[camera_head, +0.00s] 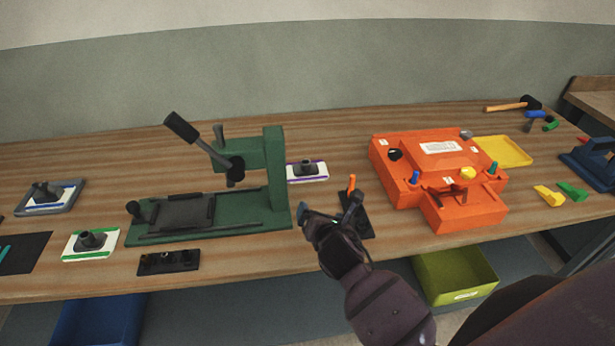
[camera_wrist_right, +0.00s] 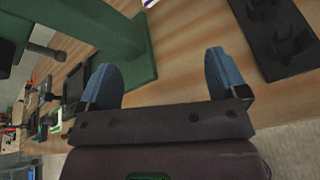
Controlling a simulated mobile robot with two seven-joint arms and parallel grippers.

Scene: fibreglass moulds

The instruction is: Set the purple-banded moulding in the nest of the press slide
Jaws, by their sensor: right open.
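The purple-banded moulding (camera_head: 307,178) is a white plate with a purple edge and a dark knob. It lies flat on the bench just right of the green press (camera_head: 278,170). Only a sliver of what looks like it shows at the top edge of the right wrist view (camera_wrist_right: 149,3). The press slide has a dark, empty-looking nest (camera_head: 185,212) at the left of its base, under the raised lever. My right gripper (camera_head: 328,210) is open and empty, in front of the moulding, nearer the bench's front edge; its blue fingers are wide apart in the wrist view (camera_wrist_right: 162,65). My left gripper is not in view.
A green-banded moulding (camera_head: 78,252) and a black block (camera_head: 168,263) lie left and front of the press. Another moulding sits in a grey tray (camera_head: 50,208). A dark stand with an orange-handled tool (camera_head: 351,184) is right of my gripper, then an orange fixture (camera_head: 440,205).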

